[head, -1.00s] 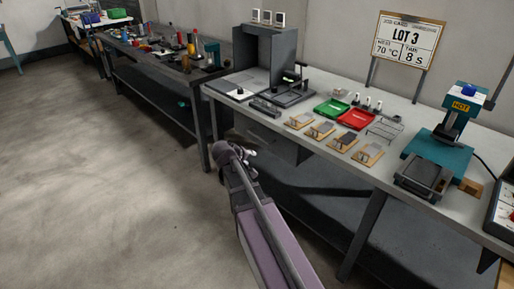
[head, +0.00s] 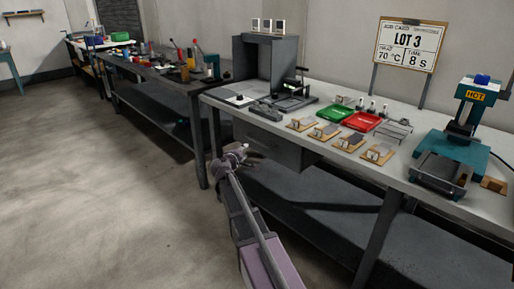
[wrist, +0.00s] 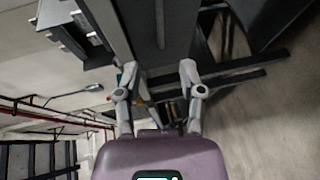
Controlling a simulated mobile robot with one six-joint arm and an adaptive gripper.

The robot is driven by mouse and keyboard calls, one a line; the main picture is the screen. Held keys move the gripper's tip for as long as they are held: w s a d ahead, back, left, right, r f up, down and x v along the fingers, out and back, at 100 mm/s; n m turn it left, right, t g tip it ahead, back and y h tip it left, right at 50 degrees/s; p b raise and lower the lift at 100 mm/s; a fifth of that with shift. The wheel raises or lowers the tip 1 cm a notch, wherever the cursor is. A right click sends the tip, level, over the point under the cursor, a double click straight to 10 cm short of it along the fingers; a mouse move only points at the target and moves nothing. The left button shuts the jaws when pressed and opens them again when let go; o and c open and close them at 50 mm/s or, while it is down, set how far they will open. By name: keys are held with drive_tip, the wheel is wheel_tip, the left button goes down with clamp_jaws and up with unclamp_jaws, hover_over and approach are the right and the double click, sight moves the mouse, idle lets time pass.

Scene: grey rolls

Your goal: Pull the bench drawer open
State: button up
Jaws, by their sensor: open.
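The bench drawer (head: 272,147) is a dark grey box under the left part of the grey-topped bench (head: 345,160). It looks shut. My gripper (head: 236,157) is low in front of the bench, by the drawer's left end in the head view; any gap is hard to judge there. In the wrist view my gripper (wrist: 160,78) has its two fingers spread with nothing held between them. A dark panel with a thin bar, likely the drawer front (wrist: 178,35), lies beyond the fingertips, apart from them.
The bench top holds a grey booth (head: 268,62), a green tray (head: 333,112), a red tray (head: 361,122), several wooden-based samples and a teal press (head: 455,150). A lower shelf (head: 310,205) runs beneath. Another bench (head: 160,85) stands left. The floor at left is clear.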

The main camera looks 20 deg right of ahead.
sight(257, 142)
drive_tip(key=shift+w+d, duration=0.1)
idle(0.3)
drive_tip(key=b+x, duration=0.2)
drive_tip(key=x, duration=1.1)
drive_tip(key=shift+w+d+f+b, duration=0.1)
drive_tip(key=shift+w+d+b, duration=0.1)
drive_tip(key=shift+b, duration=0.1)
clamp_jaws()
drive_tip(key=shift+a, duration=0.2)
drive_tip(key=shift+s+d, duration=0.1)
drive_tip(key=shift+d, duration=0.1)
